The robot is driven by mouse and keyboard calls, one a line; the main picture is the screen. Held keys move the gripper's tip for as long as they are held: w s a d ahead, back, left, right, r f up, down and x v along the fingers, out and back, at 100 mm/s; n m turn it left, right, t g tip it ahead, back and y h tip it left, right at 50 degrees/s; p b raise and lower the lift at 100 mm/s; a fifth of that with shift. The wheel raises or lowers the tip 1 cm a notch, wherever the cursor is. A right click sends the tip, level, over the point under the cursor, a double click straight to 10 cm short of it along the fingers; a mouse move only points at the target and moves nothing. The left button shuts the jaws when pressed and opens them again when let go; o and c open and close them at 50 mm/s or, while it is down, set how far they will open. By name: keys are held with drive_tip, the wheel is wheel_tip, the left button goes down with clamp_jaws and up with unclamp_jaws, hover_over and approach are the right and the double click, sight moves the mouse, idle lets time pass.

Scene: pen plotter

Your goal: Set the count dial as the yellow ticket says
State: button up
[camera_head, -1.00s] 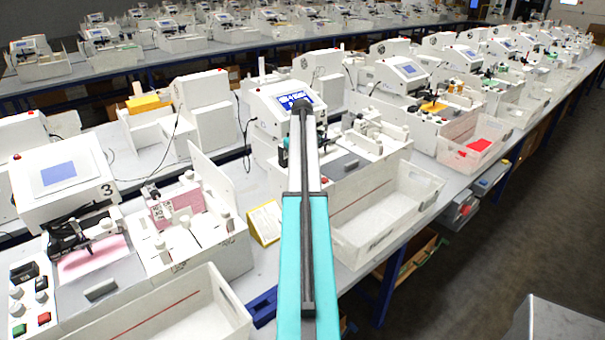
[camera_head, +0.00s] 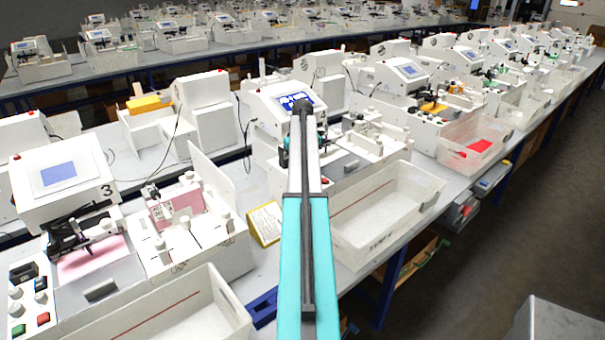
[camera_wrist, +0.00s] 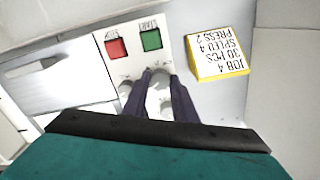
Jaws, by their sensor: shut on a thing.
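The yellow ticket (camera_wrist: 218,52) stands beside the control panel in the wrist view. Its upside-down print reads JOB 4, 30 PCS, SPEED 4, PRESS 2. It also shows left of my arm in the head view (camera_head: 265,224). My gripper (camera_wrist: 159,80) is shut on a white dial (camera_wrist: 160,78) on the panel, just below the green button (camera_wrist: 151,40) in the picture. The label by this dial is too small to read, and its pointer is mostly hidden between the fingers. In the head view my arm hides the panel and gripper.
A red button (camera_wrist: 117,48) sits left of the green one, and another white knob (camera_wrist: 125,90) is left of my fingers. The plotter's blue screen (camera_head: 296,101) is behind my arm. A white bin (camera_head: 388,215) stands to the right; another plotter (camera_head: 62,180) is on the left.

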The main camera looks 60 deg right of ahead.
drive_tip(key=o, duration=1)
drive_tip(key=shift+o, duration=0.2)
drive_tip(key=shift+r, duration=0.1)
wheel_tip(320, 180, up, 14)
drive_tip(key=p, duration=0.6)
drive_tip(key=shift+p, duration=0.4)
drive_tip(key=shift+f, duration=0.2)
